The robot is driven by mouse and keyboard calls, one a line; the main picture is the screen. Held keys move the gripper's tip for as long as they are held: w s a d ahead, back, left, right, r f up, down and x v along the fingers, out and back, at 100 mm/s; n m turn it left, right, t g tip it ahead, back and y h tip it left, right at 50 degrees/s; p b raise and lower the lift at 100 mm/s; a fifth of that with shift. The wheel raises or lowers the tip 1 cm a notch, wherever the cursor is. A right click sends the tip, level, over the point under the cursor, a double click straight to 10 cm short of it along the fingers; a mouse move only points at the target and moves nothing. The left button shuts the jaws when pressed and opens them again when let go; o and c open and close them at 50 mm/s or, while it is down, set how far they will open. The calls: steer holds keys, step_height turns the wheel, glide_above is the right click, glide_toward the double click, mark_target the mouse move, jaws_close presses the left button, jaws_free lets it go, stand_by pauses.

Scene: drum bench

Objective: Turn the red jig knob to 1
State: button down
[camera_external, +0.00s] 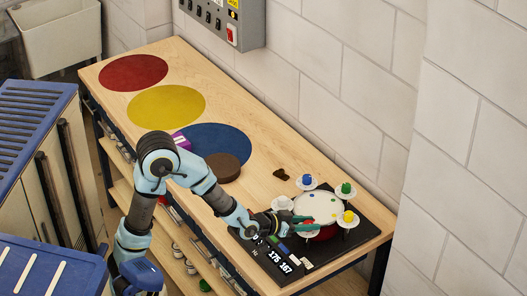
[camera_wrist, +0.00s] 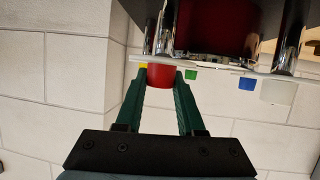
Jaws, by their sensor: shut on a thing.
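The red jig knob (camera_external: 309,222) sits on a white round disc at the front left of the drum jig. It also shows in the wrist view (camera_wrist: 160,76) as a short red cylinder. My gripper (camera_external: 300,219) reaches in from the left at the knob's height. In the wrist view my gripper (camera_wrist: 162,82) has its green fingers on either side of the red knob, shut on it. The white drum head (camera_external: 320,205) lies in the middle of the jig. No number mark on the red knob is readable.
Around the drum stand a blue knob (camera_external: 306,179), a green knob (camera_external: 346,188) and a yellow knob (camera_external: 348,216). A dark panel (camera_external: 283,266) with white digits lies in front. Red, yellow and blue mats (camera_external: 167,107) and a brown round block (camera_external: 223,168) lie farther left.

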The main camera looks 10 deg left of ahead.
steer(key=shift+s+d+r+n+t+y+p, duration=0.1)
steer(key=shift+n+t+y+p, duration=0.25)
steer(key=shift+n+t+y, duration=0.15)
steer(key=shift+s+d+r+n+t+y+p, duration=0.1)
steer(key=shift+n+t+y+p, duration=0.3)
steer(key=shift+n, duration=0.2)
steer(key=n+t+y+p, duration=0.1)
steer(key=n+y+p, duration=0.1)
steer(key=p, duration=0.1)
steer(key=shift+r+t, duration=0.1)
steer(key=shift+t, duration=0.2)
steer(key=n+y+p, duration=0.1)
steer(key=p, duration=0.1)
steer(key=n+t+y+p, duration=0.1)
steer(key=n+y, duration=0.1)
steer(key=shift+w+a+t+p, duration=0.1)
steer(key=shift+w+t+p, duration=0.05)
steer(key=shift+t+p, duration=0.2)
steer(key=shift+f+n+y, duration=0.2)
steer(key=shift+n+y, duration=0.1)
steer(key=shift+y, duration=0.2)
steer(key=c, duration=0.5)
jaws_free()
steer(key=b+v, duration=0.1)
steer(key=v, duration=0.9)
steer(key=shift+s+a+r, duration=0.15)
steer(key=shift+s+a, duration=0.1)
